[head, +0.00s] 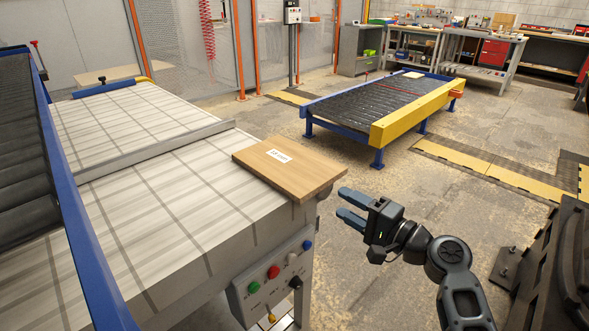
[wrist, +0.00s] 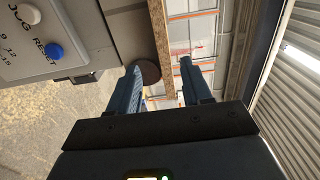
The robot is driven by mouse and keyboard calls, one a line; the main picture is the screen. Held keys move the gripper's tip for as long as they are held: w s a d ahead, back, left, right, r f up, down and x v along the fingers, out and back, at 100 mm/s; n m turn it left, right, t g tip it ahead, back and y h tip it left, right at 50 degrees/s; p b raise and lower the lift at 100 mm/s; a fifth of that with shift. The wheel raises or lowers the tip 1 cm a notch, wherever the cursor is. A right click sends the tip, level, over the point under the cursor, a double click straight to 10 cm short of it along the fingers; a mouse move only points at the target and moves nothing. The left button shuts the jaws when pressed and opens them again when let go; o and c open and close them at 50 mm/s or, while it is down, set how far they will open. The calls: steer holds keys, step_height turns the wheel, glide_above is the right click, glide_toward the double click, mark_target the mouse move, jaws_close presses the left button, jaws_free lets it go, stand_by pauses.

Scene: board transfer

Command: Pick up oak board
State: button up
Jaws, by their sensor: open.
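The oak board (head: 288,168) is a light brown flat panel with a white label. It lies on the near right corner of the pale slatted machine table, with its right end over the table's edge in the head view. My gripper (head: 346,206) is open and empty, just right of and a little below the board's right end, apart from it. In the wrist view the board's edge (wrist: 160,35) shows as a narrow speckled brown strip beyond the two blue fingers (wrist: 160,82), roughly in line with the gap between them.
The machine table (head: 160,220) carries a control panel (head: 275,280) with coloured buttons below the board, close to my gripper. A roller conveyor (head: 380,105) with a yellow end stands farther back. A dark machine (head: 550,265) is at the right. Open floor lies between.

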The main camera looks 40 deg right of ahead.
mark_target(321, 188)
steer(key=w+p, duration=0.1)
steer(key=w, duration=0.6)
steer(key=shift+w+a+r+p, duration=0.1)
steer(key=shift+w+r+p, duration=0.1)
steer(key=shift+w+p, duration=0.2)
jaws_close()
